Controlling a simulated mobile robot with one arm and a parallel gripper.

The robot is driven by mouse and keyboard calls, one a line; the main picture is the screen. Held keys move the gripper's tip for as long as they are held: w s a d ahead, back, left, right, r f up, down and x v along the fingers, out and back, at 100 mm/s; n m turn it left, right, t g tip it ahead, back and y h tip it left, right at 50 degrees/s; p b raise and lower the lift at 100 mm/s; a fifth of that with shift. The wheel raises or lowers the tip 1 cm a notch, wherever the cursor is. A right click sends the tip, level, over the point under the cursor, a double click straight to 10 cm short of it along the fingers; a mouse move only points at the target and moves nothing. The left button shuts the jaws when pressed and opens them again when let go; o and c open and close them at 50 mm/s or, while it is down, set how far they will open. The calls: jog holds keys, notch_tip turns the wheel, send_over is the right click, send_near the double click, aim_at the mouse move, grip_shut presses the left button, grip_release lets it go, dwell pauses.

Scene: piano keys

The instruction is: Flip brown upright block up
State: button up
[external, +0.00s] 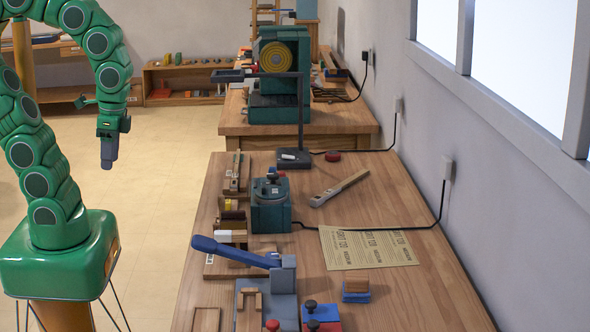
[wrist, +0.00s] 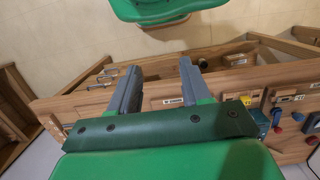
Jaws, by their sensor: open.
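My gripper (external: 107,160) hangs at the end of my green arm, pointing down over the floor left of the workbench. In the wrist view my gripper (wrist: 159,78) shows two grey fingers spread apart with nothing between them. On the workbench, a brown block (external: 356,285) sits on or against a blue piece near the front right. I cannot tell which of these is the brown upright block. My gripper is well apart from both.
The workbench (external: 440,290) also holds a blue-handled lever tool (external: 232,250), a teal box (external: 270,205), a paper sheet (external: 366,248), a wooden-handled tool (external: 340,188) and red and blue knobs (external: 311,306). A window wall bounds the right side. The floor (external: 165,185) beside the bench is clear.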

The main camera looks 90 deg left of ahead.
jog(key=shift+w+n, duration=0.3)
jog(key=shift+w, duration=0.25)
jog(key=c, duration=0.4)
jog(key=w+n, duration=0.1)
jog(key=w, duration=0.1)
jog(key=w+n, duration=0.1)
jog(key=w, duration=0.1)
jog(key=w+n+h, duration=0.1)
jog(key=w, duration=0.1)
jog(key=shift+w+a+r+n, duration=0.2)
jog(key=shift+w+a+n, duration=0.1)
jog(key=shift+w+n, duration=0.1)
grip_shut()
jog(key=w+a+f+n+t+h, duration=0.1)
jog(key=w+a+f+n, duration=0.1)
jog(key=w+a+n, duration=0.4)
jog(key=w+a+f+n+h, duration=0.2)
jog(key=w+a+n, duration=0.5)
jog(key=w, duration=0.7)
jog(key=shift+w+a+f+n+t, duration=0.3)
jog(key=shift+w+f+t, duration=0.1)
jog(key=shift+f, duration=0.3)
